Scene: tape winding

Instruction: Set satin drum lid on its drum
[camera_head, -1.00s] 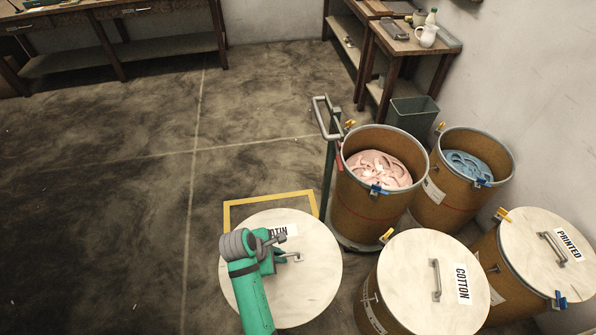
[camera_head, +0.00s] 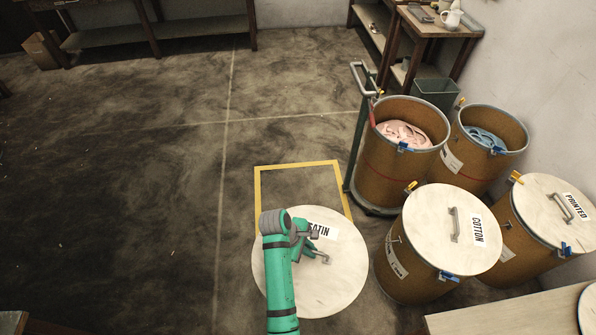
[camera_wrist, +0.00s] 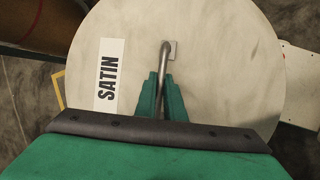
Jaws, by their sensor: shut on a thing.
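The satin lid (camera_head: 330,284) is a round pale disc with a "SATIN" label and a metal bar handle; it also fills most of the wrist view (camera_wrist: 225,60). My green gripper (camera_head: 312,247) is shut on the handle, its fingers (camera_wrist: 161,100) on either side of the bar. The lid hangs in front of a yellow floor outline and left of the drums. Two drums are open: one with pink contents (camera_head: 372,160) and one with blue contents (camera_head: 508,135). No satin mark is readable on either.
The cotton drum's lid (camera_head: 430,235) and the printed drum's lid (camera_head: 535,205) are on, close to my lid's right. A green-framed trolley (camera_head: 353,150) carries the pink drum. A tabletop edge (camera_head: 510,318) is at lower right. The floor (camera_head: 120,210) at left is clear.

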